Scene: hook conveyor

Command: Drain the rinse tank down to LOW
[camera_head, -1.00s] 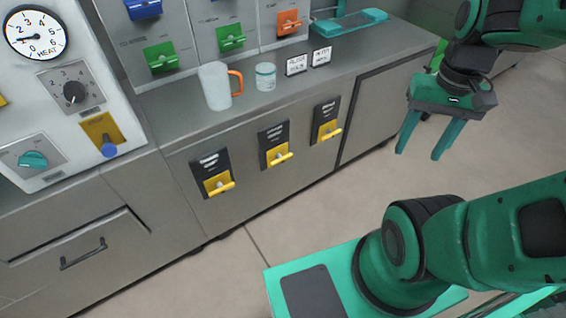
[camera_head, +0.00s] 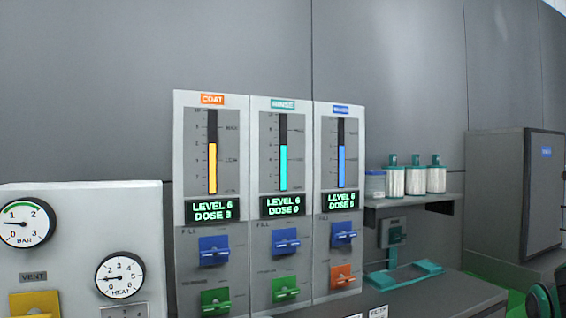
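The rinse panel (camera_head: 281,200) is the middle one of three tall gauge panels and has a teal label (camera_head: 283,104). Below are a blue handle (camera_head: 285,243) marked FILL and a green handle (camera_head: 285,290) whose label is too small to read. My gripper is out of view; only a piece of my arm shows at bottom right.
The coat panel (camera_head: 211,215) stands left and the blue-labelled panel (camera_head: 341,200) right; both read LEVEL 6. A dial box (camera_head: 75,225) is at far left. A shelf (camera_head: 400,202) with white canisters and a teal tray (camera_head: 403,275) are to the right.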

